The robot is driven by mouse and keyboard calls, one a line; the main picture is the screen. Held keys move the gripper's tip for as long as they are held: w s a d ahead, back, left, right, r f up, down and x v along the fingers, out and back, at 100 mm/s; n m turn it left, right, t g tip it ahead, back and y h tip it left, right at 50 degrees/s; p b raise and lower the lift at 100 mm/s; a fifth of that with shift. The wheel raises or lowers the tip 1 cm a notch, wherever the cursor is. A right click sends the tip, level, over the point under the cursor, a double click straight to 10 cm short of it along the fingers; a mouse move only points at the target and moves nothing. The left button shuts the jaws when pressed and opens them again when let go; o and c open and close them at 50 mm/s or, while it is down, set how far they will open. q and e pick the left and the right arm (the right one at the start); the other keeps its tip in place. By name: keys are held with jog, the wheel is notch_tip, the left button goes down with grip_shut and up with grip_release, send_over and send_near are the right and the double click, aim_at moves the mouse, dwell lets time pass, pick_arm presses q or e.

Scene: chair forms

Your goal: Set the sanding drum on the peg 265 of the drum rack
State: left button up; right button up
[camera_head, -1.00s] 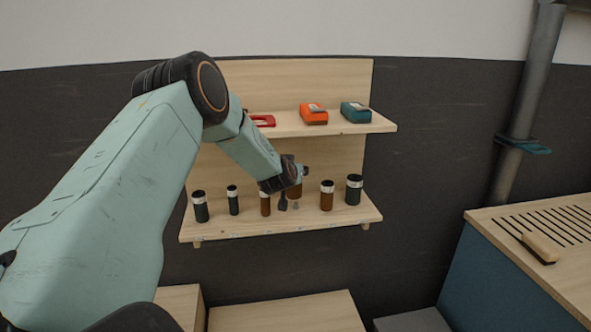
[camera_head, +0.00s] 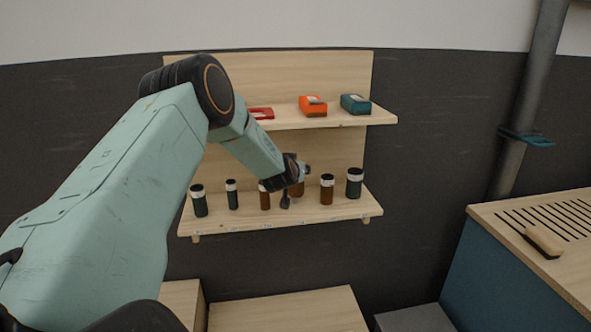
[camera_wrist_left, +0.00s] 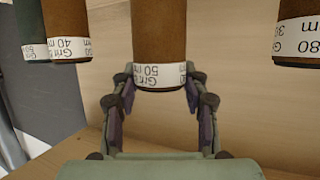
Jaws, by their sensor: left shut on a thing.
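My left gripper (camera_head: 292,192) reaches over the lower shelf of the drum rack (camera_head: 330,214). It is shut on a brown sanding drum (camera_head: 299,189), mostly hidden behind the fingers in the head view. In the left wrist view the fingers (camera_wrist_left: 158,88) lie on both sides of that drum (camera_wrist_left: 158,35), at its white band, which reads "Grit" and "50 mm" upside down. The drum stands in the row with the others; I cannot tell whether its base touches the shelf. Shelf-edge labels are too small to read, and peg 265 cannot be made out. My right gripper is not in view.
Close neighbours are a brown drum (camera_head: 265,197) on the left and another (camera_head: 327,190) on the right. Dark drums (camera_head: 354,184) stand further out. The upper shelf (camera_head: 345,122) holds an orange box (camera_head: 312,106) and others. A brush (camera_head: 543,241) lies on a slatted bench.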

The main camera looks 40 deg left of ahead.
pick_arm(q)
jog(key=shift+s+a, duration=0.1)
jog(key=shift+s, duration=0.3)
jog(key=shift+w+f+b, duration=0.3)
jog(key=shift+f, duration=0.05)
jog(key=o, duration=1.4)
jog(key=shift+s+r, duration=0.15)
jog(key=shift+s, duration=0.1)
jog(key=shift+c, duration=0.2)
jog(key=shift+w, duration=0.2)
jog(key=v, duration=1.2)
jog(key=shift+s, duration=0.15)
